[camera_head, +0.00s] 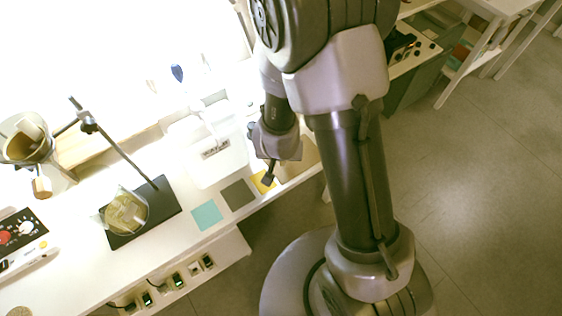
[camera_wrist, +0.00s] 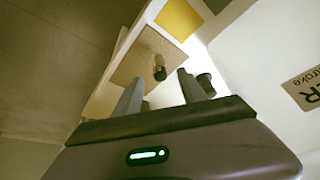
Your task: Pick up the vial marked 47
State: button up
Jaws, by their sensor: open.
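A small dark vial (camera_wrist: 159,68) shows in the wrist view, beyond and between my gripper's two fingertips, over a brown mat (camera_wrist: 130,66). Another dark capped bottle (camera_wrist: 206,84) stands just right of the right finger. No number can be read on either, so I cannot tell which is marked 47. My gripper (camera_wrist: 161,82) is open, with a gap between the fingers and nothing visibly held. In the head view my gripper (camera_head: 266,176) hangs over the front edge of the white bench, near the yellow square; the vials cannot be made out there.
Yellow (camera_head: 262,183), grey (camera_head: 238,194) and teal (camera_head: 207,215) squares line the bench's front edge. A clamp stand (camera_head: 160,207) with a glass beaker (camera_head: 127,212) is to the left. A white labelled box (camera_head: 214,162) stands behind the squares. Open floor lies right.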

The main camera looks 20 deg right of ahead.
jog(key=b+x, duration=0.1)
jog(key=x, duration=0.1)
jog(key=b+x, duration=0.1)
jog(key=x, duration=0.1)
jog(key=b+x, duration=0.2)
jog(key=x, duration=0.1)
jog(key=shift+w+d+r, duration=0.15)
jog(key=shift+w+d, duration=0.05)
jog(key=shift+w, duration=0.05)
jog(key=shift+r, duration=0.2)
jog(key=shift+c, duration=0.4)
grip_shut()
